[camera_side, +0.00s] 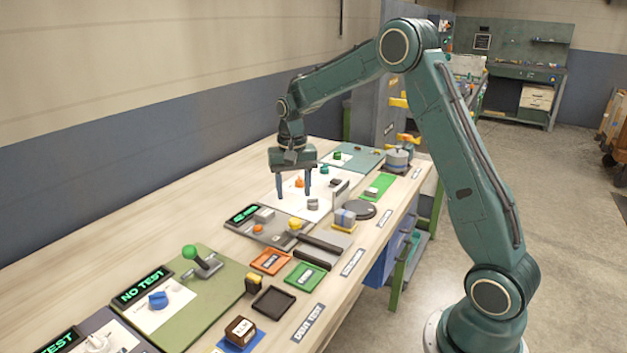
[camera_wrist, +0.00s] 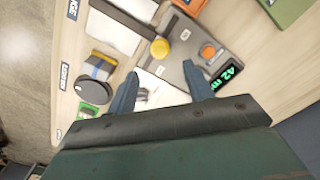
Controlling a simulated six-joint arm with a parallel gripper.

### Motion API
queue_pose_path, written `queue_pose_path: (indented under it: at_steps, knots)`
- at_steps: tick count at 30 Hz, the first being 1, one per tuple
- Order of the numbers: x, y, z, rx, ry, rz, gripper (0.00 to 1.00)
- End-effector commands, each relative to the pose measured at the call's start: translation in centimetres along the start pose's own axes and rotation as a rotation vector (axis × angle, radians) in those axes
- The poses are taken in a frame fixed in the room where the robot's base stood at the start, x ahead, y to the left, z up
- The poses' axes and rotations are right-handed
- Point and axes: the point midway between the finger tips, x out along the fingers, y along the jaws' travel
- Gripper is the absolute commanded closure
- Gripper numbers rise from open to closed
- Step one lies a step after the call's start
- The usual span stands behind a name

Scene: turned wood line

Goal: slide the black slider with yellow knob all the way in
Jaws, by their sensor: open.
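A yellow knob (camera_side: 294,224) sits on the grey panel (camera_side: 275,238), beside the end of a dark bar (camera_side: 321,243). In the wrist view the yellow knob (camera_wrist: 160,47) shows as a round top near the end of the dark bar (camera_wrist: 130,18). How far the slider stands out is too small to tell. My gripper (camera_side: 293,196) is open and empty, pointing down above the white sheet, behind the panel in the side view. In the wrist view its fingers (camera_wrist: 162,72) are spread, with the knob just beyond them.
An orange knob (camera_side: 258,228) and a lit display (camera_side: 242,214) are on the same panel. A striped block (camera_side: 345,218) and a dark round disc (camera_side: 362,210) stand to the right. Orange (camera_side: 269,261) and green (camera_side: 306,276) trays lie in front. Bare wood runs along the wall.

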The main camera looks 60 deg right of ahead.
Motion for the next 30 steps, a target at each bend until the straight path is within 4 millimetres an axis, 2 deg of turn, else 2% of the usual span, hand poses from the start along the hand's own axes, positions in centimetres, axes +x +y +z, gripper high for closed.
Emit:
queue_pose_path:
  at_steps: [9, 15, 21, 30]
  knots:
    - [5.0, 0.0, 0.1, 0.0, -0.003, 0.002, 0.48]
    - [7.2, 0.0, 0.0, 0.0, -0.003, 0.001, 0.48]
    - [8.1, 0.0, 0.0, 0.0, -0.001, 0.0, 0.48]
    - [8.2, 0.0, 0.0, 0.0, 0.0, 0.0, 0.5]
